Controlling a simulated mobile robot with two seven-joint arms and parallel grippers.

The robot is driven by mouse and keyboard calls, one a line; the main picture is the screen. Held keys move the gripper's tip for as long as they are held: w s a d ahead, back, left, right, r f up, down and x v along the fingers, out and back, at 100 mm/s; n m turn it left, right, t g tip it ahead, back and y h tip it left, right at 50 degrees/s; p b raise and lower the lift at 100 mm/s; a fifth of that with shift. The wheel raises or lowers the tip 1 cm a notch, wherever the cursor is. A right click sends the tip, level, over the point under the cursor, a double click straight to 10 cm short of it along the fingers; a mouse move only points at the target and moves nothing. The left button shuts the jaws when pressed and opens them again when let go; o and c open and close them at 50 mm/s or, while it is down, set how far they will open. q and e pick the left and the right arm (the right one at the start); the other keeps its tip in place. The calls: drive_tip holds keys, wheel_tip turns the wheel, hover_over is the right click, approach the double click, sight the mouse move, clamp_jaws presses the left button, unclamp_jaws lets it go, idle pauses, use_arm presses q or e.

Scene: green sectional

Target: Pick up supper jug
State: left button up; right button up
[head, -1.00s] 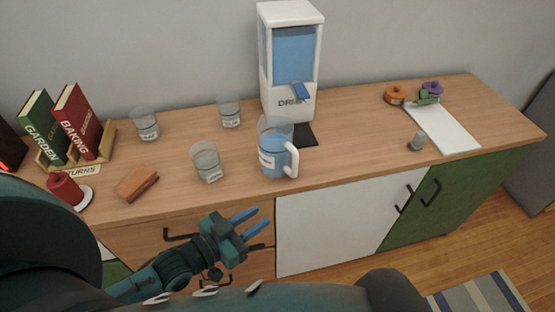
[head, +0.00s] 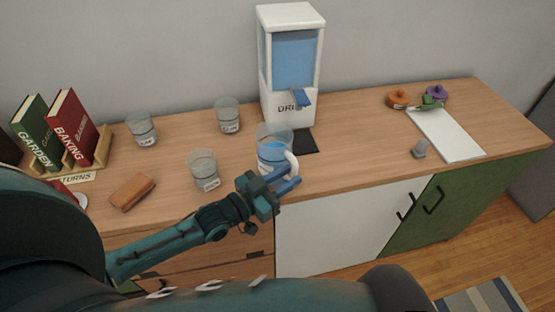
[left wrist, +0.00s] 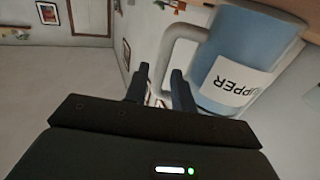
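The supper jug (head: 268,158) is a clear jug with blue liquid, a white label and a pale handle. It stands upright on the wooden sideboard, in front of the drink dispenser. In the left wrist view the jug (left wrist: 252,45) is close, with "UPPER" readable on its label and its handle just beyond my fingertips. My left gripper (head: 284,180) is at the jug's front right, by the handle, and covers part of it. My right gripper is not in view.
Several glass cups stand nearby, one (head: 203,170) just left of the jug. The drink dispenser (head: 291,70) stands behind it. Books (head: 72,125) and a brown block (head: 132,191) are at left.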

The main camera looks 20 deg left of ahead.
use_arm(q)
drive_tip(key=shift+x, duration=1.45)
drive_tip(key=shift+c, duration=0.4)
clamp_jaws()
drive_tip(key=shift+r, duration=0.15)
